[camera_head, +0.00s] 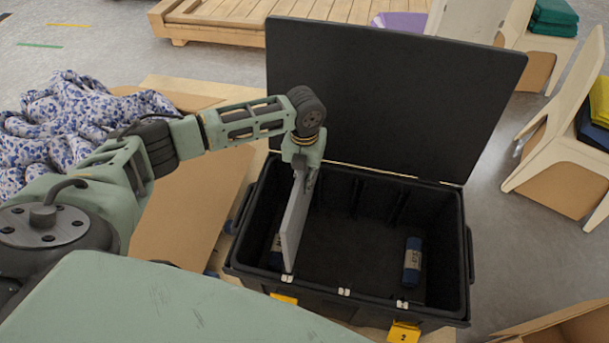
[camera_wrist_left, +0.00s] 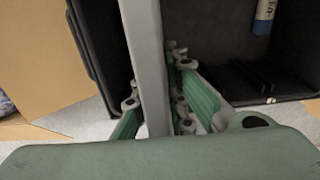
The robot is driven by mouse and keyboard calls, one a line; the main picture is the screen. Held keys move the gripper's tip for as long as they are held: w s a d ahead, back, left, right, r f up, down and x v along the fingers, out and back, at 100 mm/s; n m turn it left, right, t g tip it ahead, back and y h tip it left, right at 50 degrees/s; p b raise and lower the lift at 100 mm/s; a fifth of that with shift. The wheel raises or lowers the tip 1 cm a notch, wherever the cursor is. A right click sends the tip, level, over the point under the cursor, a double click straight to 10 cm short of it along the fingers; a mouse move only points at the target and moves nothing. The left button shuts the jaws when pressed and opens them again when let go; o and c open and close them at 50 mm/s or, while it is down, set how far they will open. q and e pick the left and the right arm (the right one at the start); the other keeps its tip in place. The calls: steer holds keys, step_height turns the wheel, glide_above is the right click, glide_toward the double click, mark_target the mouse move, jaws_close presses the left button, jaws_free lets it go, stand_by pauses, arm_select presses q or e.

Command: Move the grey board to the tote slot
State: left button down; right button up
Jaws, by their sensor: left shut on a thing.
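The grey board (camera_head: 294,222) is upright, seen nearly edge-on, over the left part of the open black tote (camera_head: 461,262). My left gripper (camera_head: 304,172) is shut on the board's upper end and holds it from above. In the left wrist view, the board (camera_wrist_left: 146,60) runs between the green fingers of the left gripper (camera_wrist_left: 158,108). The board's lower end is inside or just above the tote's front left rim; I cannot tell whether it touches the floor or a slot. The tote's slots are hard to make out in the dark interior. My right gripper is not in view.
The tote's raised lid (camera_head: 392,95) stands behind the arm. A cardboard sheet (camera_head: 190,205) and patterned cloth (camera_head: 70,115) lie left. Chairs stand at right.

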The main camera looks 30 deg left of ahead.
arm_select(q)
steer(key=shift+d, duration=0.1)
steer(key=w+d+b, duration=0.1)
steer(key=w+d, duration=0.3)
steer(key=d, duration=1.1)
steer(key=shift+d, duration=0.4)
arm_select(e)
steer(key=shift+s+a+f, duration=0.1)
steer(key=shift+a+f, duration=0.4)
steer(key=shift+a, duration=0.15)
arm_select(q)
steer(key=shift+w+r, duration=0.1)
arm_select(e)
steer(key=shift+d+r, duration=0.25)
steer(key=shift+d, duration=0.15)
